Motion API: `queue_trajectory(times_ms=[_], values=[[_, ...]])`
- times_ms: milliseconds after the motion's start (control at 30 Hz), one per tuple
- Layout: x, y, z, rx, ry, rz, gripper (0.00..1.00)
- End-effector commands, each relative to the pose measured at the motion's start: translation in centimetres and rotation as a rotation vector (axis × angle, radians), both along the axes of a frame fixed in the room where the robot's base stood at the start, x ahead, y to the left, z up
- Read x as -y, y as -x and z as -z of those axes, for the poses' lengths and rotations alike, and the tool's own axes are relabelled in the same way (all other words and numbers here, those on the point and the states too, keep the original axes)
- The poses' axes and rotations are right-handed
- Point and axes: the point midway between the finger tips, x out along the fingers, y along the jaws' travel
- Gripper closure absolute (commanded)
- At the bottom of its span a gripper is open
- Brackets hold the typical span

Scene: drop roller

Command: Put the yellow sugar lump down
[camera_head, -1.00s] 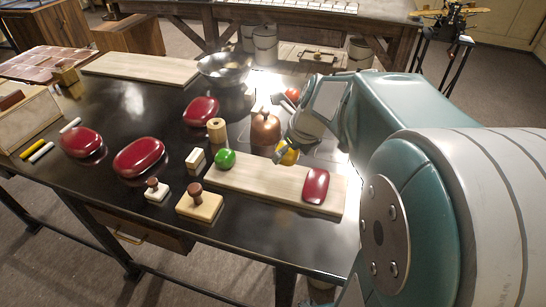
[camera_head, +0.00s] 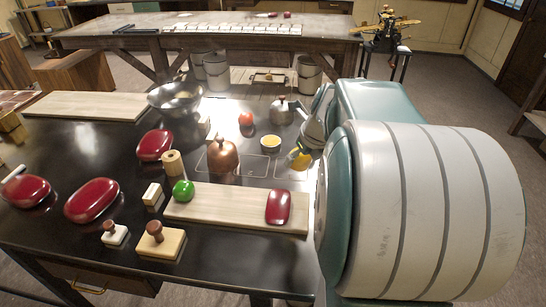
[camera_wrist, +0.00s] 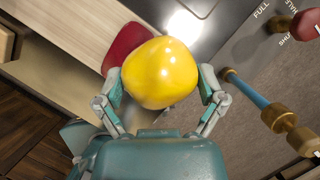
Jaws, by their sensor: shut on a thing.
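The yellow sugar lump (camera_wrist: 160,73) is a smooth, rounded, glossy piece. In the wrist view it sits between the two fingers of my gripper (camera_wrist: 160,88), which is shut on it. In the head view the lump (camera_head: 300,160) shows small beside my gripper (camera_head: 298,156), over the dark tabletop behind the right end of the pale board (camera_head: 235,206). A dark red oblong piece (camera_head: 278,206) lies on that board's right end. A green ball-like piece (camera_head: 183,191) is at its left end. My arm hides part of the table at the right.
A copper vessel (camera_head: 223,157), a wooden spool (camera_head: 173,163), a small yellow-topped cup (camera_head: 270,144) and a red ball (camera_head: 246,119) stand near. A metal bowl (camera_head: 175,98) is behind left. The middle of the pale board is bare.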

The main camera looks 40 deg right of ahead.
Motion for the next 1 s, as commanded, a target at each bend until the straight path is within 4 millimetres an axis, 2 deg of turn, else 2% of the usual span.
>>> queue_trajectory(times_ms=[467, 600, 700, 1000], values=[[5.1, -7.2, 4.1, -0.002, -0.002, -0.001, 0.64], [6.2, -8.8, 6.7, -0.003, -0.002, -0.001, 0.64], [6.9, -9.8, 8.1, -0.002, -0.002, -0.001, 0.64], [7.8, -11.1, 10.4, -0.001, -0.002, -0.001, 0.64]])
